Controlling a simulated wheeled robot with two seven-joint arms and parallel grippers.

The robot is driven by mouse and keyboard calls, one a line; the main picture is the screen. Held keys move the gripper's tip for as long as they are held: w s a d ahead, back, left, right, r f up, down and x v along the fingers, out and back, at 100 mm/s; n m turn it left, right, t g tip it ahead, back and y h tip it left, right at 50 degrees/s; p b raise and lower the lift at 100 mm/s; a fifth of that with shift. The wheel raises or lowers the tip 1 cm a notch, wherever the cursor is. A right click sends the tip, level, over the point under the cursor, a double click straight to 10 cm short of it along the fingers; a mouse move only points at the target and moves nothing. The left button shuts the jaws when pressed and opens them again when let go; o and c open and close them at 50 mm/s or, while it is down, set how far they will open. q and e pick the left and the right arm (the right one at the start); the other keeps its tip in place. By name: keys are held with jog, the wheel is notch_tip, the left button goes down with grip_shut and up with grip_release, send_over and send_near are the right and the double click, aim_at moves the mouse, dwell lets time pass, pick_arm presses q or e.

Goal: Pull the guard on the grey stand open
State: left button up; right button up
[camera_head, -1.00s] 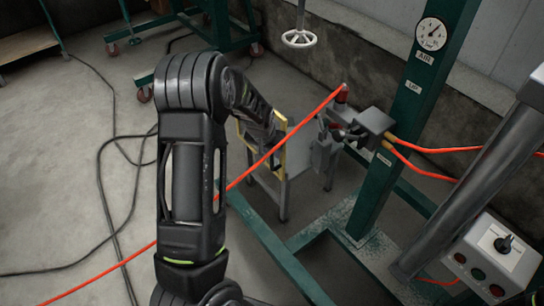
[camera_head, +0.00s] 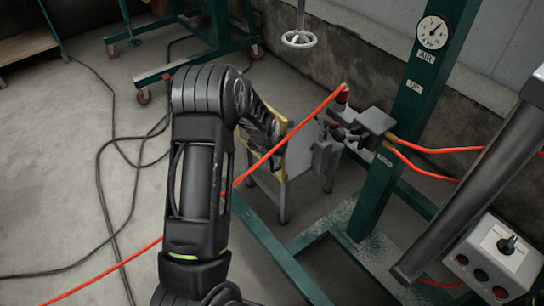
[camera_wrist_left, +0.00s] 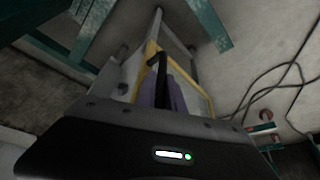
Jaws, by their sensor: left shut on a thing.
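The grey stand (camera_head: 300,158) stands on the floor left of the green post. Its yellow-edged guard (camera_head: 280,122) shows in part behind my left wrist. In the left wrist view the guard (camera_wrist_left: 150,50) is a yellow-framed panel close in front of the camera, with a dark bar handle (camera_wrist_left: 155,58) on it. My left gripper (camera_wrist_left: 164,90) is shut on this handle. In the head view my own arm hides the fingertips and the handle. How far the guard stands open cannot be told. My right gripper is not in view.
An orange hose (camera_head: 290,137) crosses in front of the stand, near my left wrist. A grey spray unit (camera_head: 362,127) on the green post (camera_head: 395,140) is right of the stand. Black cables (camera_head: 105,170) lie on the floor at left. A control box (camera_head: 493,258) is at lower right.

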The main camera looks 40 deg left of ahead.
pick_arm(q)
grip_shut()
dwell(0.8)
